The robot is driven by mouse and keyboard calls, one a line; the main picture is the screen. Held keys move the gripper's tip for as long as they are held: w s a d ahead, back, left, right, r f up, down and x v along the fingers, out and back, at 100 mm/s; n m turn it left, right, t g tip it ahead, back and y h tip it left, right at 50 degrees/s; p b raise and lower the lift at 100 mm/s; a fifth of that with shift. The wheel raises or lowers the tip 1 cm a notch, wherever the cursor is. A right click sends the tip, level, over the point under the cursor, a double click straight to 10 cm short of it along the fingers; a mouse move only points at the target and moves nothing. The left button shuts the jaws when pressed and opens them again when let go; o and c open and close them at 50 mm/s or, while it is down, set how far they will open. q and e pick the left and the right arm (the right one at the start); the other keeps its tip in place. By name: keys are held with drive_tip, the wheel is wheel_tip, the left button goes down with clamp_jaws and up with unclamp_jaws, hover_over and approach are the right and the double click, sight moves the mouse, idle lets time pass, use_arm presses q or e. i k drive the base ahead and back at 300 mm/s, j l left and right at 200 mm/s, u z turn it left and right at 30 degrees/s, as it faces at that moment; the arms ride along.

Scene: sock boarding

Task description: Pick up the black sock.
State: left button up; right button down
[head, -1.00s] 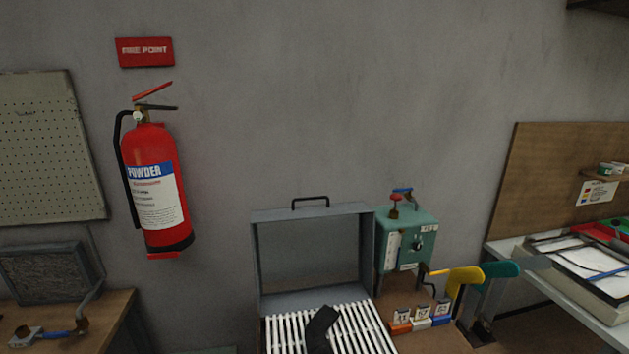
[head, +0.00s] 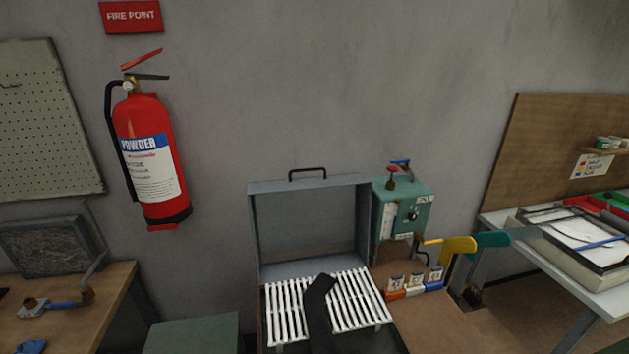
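The black sock (head: 319,307) lies bent over the white slatted rack (head: 362,304) in the grey open-lidded case (head: 310,228) at the bottom middle of the head view. Its upper end angles to the right, and its lower end runs to the bottom edge of the view. Neither of my grippers is in view.
A green box device (head: 417,207) stands right of the case, with several small coloured blocks (head: 414,288) in front of it. Yellow (head: 457,246) and teal (head: 489,240) sock-shaped boards stand farther right. A wooden table (head: 85,315) is at left, and a green surface (head: 195,334) shows lower left.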

sight(321, 339)
drive_tip(key=l+z, duration=0.3)
drive_tip(key=l, duration=0.35)
drive_tip(key=k+l+z, duration=0.1)
drive_tip(key=l+z, duration=0.25)
drive_tip(key=l, duration=0.3)
